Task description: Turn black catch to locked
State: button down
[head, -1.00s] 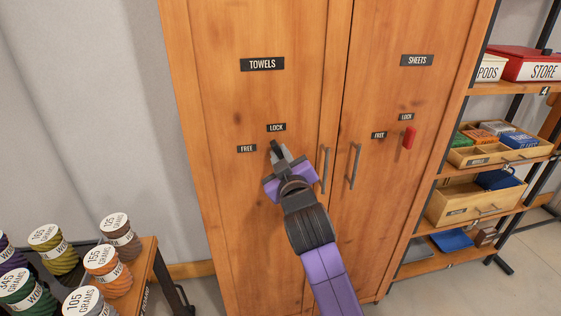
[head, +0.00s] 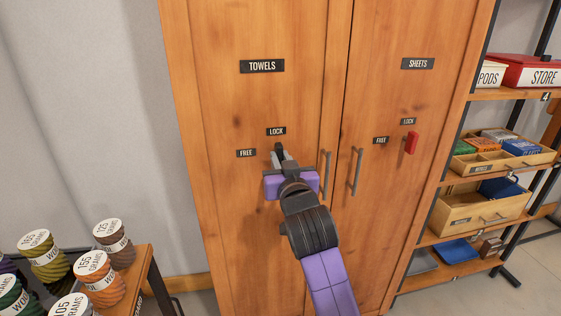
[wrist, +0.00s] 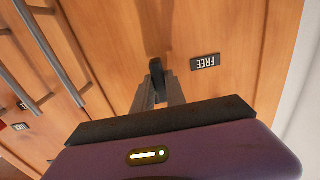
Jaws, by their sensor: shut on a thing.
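The black catch (head: 278,148) is on the left door, under the TOWELS label (head: 262,66). Its visible end points nearly straight up, toward the LOCK label (head: 276,131). The FREE label (head: 246,153) is to its left. My gripper (head: 281,157) is shut on the catch, with a finger on either side. In the wrist view the dark end of the catch (wrist: 156,68) shows between the fingertips, and the FREE label (wrist: 205,61) is upside down beside it. My fingers hide the rest of the catch.
A red catch (head: 411,143) is on the right door, near its own LOCK and FREE labels. Two vertical handles (head: 355,172) flank the door seam, right of my gripper. Shelves with bins (head: 480,210) stand right; a table of yarn spools (head: 96,275) stands lower left.

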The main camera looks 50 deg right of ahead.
dwell(0.3)
jog(key=c, duration=1.4)
grip_release()
jog(key=shift+o, duration=0.2)
jog(key=v, duration=0.7)
jog(key=shift+s+a+b, duration=0.25)
jog(key=shift+s+b, duration=0.05)
jog(key=shift+b, duration=0.15)
